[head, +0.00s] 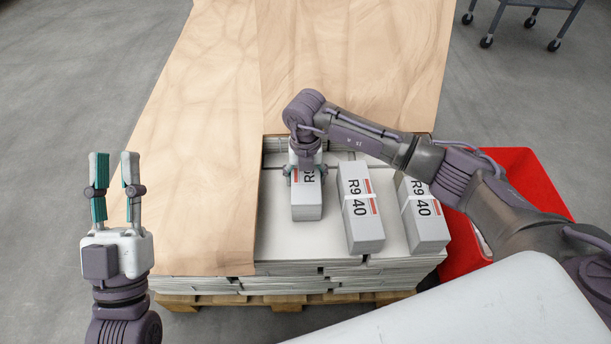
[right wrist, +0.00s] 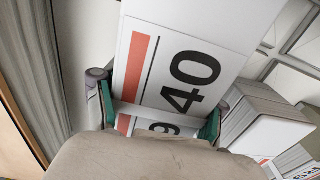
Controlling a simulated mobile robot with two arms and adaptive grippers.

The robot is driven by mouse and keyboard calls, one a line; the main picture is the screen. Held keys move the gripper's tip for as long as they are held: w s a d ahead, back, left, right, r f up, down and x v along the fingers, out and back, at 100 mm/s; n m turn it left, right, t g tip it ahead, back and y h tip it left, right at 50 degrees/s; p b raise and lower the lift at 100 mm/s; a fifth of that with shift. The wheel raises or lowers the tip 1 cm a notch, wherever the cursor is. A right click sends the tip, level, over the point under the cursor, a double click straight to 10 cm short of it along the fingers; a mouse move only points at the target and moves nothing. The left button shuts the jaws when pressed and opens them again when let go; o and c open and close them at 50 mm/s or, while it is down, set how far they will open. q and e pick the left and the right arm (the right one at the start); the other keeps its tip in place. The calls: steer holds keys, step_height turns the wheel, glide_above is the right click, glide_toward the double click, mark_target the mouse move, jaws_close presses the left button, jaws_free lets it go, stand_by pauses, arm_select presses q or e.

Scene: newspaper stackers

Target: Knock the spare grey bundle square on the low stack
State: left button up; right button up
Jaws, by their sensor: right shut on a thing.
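A grey bundle (head: 307,211) with an R9 label and red mark lies on the low stack (head: 280,240), beside the edge of the brown sheet. My right gripper (head: 306,173) is over its far part, shut on it. In the right wrist view the green fingertips (right wrist: 158,118) flank the bundle's white label (right wrist: 183,60) and a pale strap; the wrist hides part of it. Two more R9 40 bundles, one in the middle (head: 365,231) and one at the right (head: 428,230), lie on the stack, slightly tilted in angle. My left gripper (head: 115,172) is open and empty, left of the stack.
A brown sheet (head: 205,110) covers the left and far part of the stack. A wooden pallet (head: 285,301) is underneath. A red bin (head: 535,180) stands at the right, partly behind my right arm. A grey trolley (head: 535,5) is far right. Floor is clear at left.

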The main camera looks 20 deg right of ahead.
arm_select(q)
steer(key=shift+w, duration=0.1)
arm_select(e)
steer(key=shift+w+r, duration=0.15)
steer(key=shift+r, duration=0.05)
